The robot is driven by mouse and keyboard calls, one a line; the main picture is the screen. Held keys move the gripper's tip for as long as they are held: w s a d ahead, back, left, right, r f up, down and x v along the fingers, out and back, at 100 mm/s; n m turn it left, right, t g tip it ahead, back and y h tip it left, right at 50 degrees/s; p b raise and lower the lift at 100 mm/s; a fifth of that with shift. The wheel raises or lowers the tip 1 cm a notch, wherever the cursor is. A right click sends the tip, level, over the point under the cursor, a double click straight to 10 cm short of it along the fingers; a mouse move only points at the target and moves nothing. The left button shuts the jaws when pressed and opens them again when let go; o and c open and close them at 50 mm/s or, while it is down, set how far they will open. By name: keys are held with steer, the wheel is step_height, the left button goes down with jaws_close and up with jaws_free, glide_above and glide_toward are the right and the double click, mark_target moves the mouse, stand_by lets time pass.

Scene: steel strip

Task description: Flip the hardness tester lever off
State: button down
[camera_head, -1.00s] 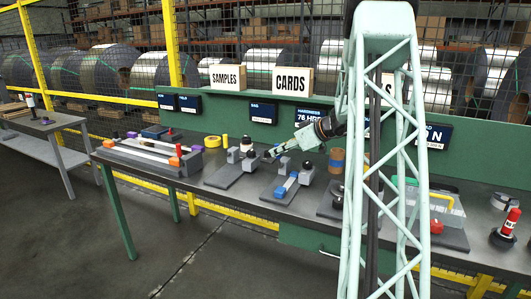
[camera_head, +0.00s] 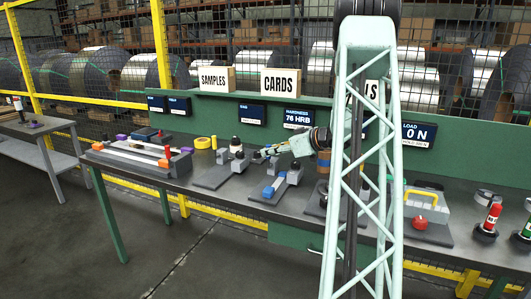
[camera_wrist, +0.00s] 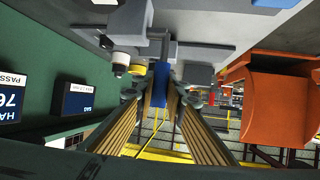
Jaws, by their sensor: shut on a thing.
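My gripper (camera_wrist: 158,92) shows in the wrist view with its ribbed fingers closing around a blue piece (camera_wrist: 158,82). This piece sits at the end of a grey stem (camera_wrist: 160,45) and looks like a lever grip. In the head view my gripper (camera_head: 262,156) is small, low over the bench, beside a grey fixture with a blue block (camera_head: 274,187). The finger contact is too small to see there. The hardness display (camera_head: 297,118) reads 76 HRB and stands on the green back panel. My column hides part of the bench to the right of the fixture.
The bench (camera_head: 238,197) carries another grey fixture with dark knobs to the left and a long rack further left. A red knob (camera_head: 421,222) and yellow handle stand right of my column. An orange body (camera_wrist: 280,105) fills the right of the wrist view.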

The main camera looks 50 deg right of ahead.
steer(key=c, duration=2.6)
jaws_free()
steer(key=shift+s, duration=0.1)
steer(key=v, duration=1.1)
steer(key=shift+s, duration=0.4)
steer(key=shift+r, duration=0.15)
